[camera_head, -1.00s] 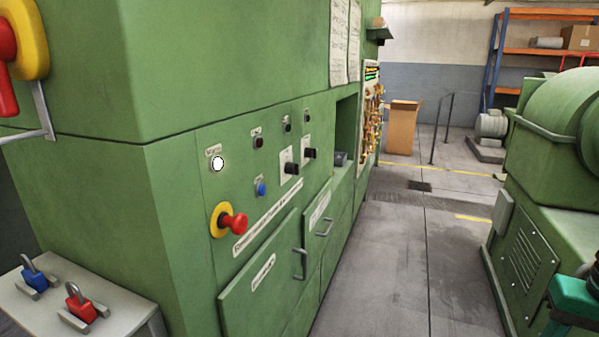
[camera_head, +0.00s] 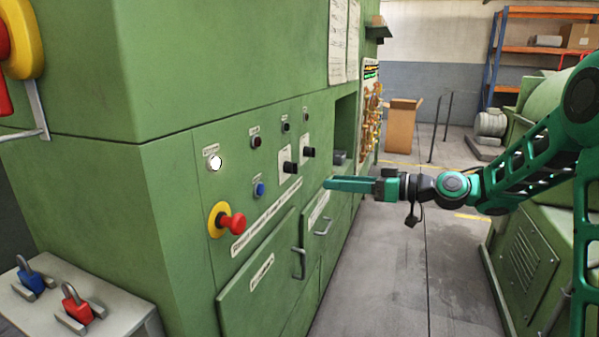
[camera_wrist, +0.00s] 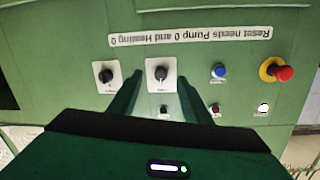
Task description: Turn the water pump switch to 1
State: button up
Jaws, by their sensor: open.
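Two black rotary switches on white plates sit on the green machine panel. The left one (camera_head: 290,167) shows in the wrist view (camera_wrist: 160,72), which is upside down, between my finger tips. The other (camera_head: 308,152) shows there on the left (camera_wrist: 106,75), outside the fingers. Their small labels are too blurred to read, so I cannot tell which is the water pump switch. My gripper (camera_head: 328,184) is open and empty. It points at the panel from the right, and seems apart from the switches. The fingers partly frame the switch in the wrist view (camera_wrist: 160,78).
A red emergency button (camera_head: 232,222) on a yellow base, a blue button (camera_head: 259,188) and a lit white button (camera_head: 215,163) share the panel. Cabinet doors with handles (camera_head: 300,264) lie below. The aisle floor (camera_head: 385,275) is clear.

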aim_at(292, 168)
jog(key=w+a+r+y, duration=0.1)
jog(key=w+a, duration=0.3)
jog(key=a, duration=0.6)
jog(key=shift+w+a+r, duration=0.3)
jog(key=shift+w+r, duration=0.1)
jog(key=shift+c, duration=0.2)
jog(key=shift+d, duration=0.1)
jog(key=c, duration=1)
